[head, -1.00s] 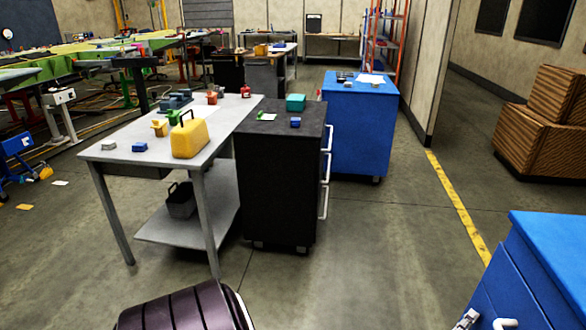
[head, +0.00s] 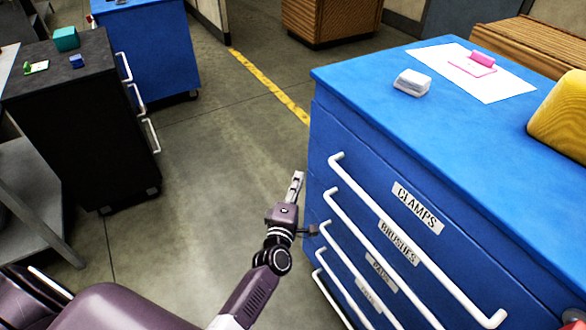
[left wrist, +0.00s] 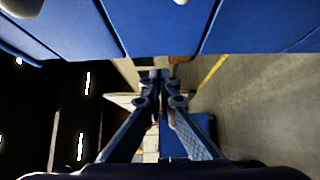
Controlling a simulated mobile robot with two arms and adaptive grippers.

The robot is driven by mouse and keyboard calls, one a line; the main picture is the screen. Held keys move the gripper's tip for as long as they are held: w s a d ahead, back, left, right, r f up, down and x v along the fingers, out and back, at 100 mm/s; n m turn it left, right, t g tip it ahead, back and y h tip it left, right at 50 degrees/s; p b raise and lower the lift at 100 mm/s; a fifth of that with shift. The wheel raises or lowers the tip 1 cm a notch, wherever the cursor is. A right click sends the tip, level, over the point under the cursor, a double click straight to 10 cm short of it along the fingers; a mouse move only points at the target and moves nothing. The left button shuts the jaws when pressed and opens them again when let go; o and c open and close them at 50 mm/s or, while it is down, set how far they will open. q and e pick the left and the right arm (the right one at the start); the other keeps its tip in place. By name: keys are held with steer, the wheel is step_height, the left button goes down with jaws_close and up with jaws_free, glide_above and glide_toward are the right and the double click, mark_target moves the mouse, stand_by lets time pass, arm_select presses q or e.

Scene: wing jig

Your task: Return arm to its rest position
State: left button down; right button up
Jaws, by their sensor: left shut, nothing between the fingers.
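My left gripper (head: 297,187) is shut and empty, pointing up in the head view. It appears just left of the blue drawer cabinet (head: 455,215), with no visible grip on any handle. In the left wrist view its two fingers meet at the tips (left wrist: 160,76), with nothing between them. My left arm comes in from the bottom left. I cannot make out my right gripper in any view.
The cabinet's drawers have white bar handles, including the clamps drawer handle (head: 415,240). On its top are a white sheet (head: 480,80), a white block (head: 412,82) and a yellow object (head: 562,118). A black cabinet (head: 80,120) stands left; open floor lies between.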

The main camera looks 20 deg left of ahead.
arm_select(q)
steer(key=shift+s+d+p, duration=0.75)
steer(key=shift+s+d, duration=0.15)
steer(key=shift+s, duration=2.7)
steer(key=s+d+f+m+g+h, duration=0.1)
steer(key=s+d+f+m+g, duration=0.2)
steer(key=s+f, duration=0.5)
steer(key=s+f+m+g+h, duration=0.2)
steer(key=s+f+m+g, duration=0.3)
steer(key=f, duration=0.8)
steer(key=s+d+f+m+h, duration=0.15)
steer(key=s+f+m, duration=0.3)
steer(key=f, duration=0.55)
steer(key=s+a+f+m+g, duration=0.2)
steer(key=s+f+m+g, duration=0.1)
steer(key=s, duration=0.6)
steer(key=s+a+f+m+g+y, duration=0.1)
steer(key=s+a+f+m+g, duration=0.1)
steer(key=s+f, duration=0.4)
steer(key=s+a+f+m+g, duration=0.2)
steer(key=s+f+m+g, duration=0.1)
steer(key=s, duration=1.1)
step_height(320, 180, down, 2)
steer(key=shift+a+f+m+g+y, duration=0.15)
steer(key=shift+a+m+g+y, duration=0.2)
steer(key=shift+m, duration=0.5)
arm_select(e)
steer(key=shift+w+r, duration=0.8)
steer(key=shift+r, duration=0.1)
